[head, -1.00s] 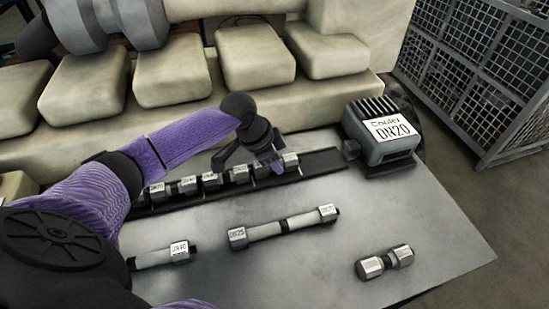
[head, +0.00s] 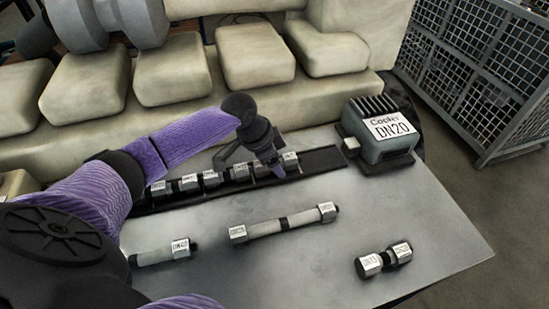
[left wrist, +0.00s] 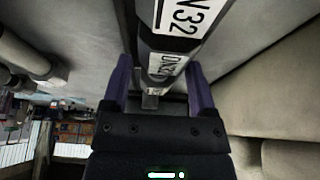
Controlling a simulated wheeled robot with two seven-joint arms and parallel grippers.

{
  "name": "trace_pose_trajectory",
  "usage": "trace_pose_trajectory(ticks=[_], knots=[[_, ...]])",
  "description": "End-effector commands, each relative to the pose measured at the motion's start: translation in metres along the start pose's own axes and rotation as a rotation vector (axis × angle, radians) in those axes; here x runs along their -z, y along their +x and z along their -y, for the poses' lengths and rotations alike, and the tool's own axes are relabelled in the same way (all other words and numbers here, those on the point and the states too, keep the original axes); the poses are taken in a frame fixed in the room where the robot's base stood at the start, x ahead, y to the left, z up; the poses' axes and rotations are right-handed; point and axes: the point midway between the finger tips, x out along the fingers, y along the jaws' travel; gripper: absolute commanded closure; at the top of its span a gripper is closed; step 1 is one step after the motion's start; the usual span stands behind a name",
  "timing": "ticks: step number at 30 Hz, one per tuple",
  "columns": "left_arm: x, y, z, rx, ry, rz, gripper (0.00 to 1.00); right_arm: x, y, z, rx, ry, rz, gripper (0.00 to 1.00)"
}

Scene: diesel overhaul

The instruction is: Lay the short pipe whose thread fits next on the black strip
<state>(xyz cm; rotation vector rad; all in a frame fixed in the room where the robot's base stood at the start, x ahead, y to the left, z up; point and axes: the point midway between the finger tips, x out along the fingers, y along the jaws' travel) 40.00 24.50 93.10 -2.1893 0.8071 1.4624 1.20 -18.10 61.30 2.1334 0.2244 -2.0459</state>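The black strip (head: 322,161) runs along the back of the table with several short pipes end to end on its left and middle part; its right end is bare. My left gripper (head: 250,167) is over the rightmost pipe (head: 290,158) of the row, fingers spread on either side of it. The left wrist view shows the open fingers (left wrist: 160,85) with a pipe end and a label reading DN32 (left wrist: 182,15) between and beyond them; contact cannot be told. A short pipe (head: 384,260) lies loose at the front right, its labels small. My right gripper is out of view.
The cooler (head: 385,140), labelled DN20, stands at the strip's right end. Cream engine blocks (head: 250,55) rise behind. Bare table (head: 400,215) lies around the loose pipes.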

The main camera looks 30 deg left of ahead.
Motion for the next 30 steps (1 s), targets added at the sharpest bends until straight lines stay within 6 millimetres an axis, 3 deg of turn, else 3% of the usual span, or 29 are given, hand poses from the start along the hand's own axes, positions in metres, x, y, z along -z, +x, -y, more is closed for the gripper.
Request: trace_pose_trajectory(ticks=[5,12,16,30], knots=[[0.0,-0.009,0.0,0.001,0.0,0.0,0.25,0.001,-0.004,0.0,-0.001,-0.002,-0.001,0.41],[0.001,-0.071,0.001,0.004,0.002,0.0,0.25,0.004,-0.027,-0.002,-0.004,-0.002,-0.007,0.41],[0.001,-0.092,0.0,0.001,0.001,0.001,0.25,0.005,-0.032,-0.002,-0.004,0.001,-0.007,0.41],[0.0,-0.099,0.0,0.0,0.0,0.0,0.25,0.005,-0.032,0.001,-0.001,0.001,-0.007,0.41]])
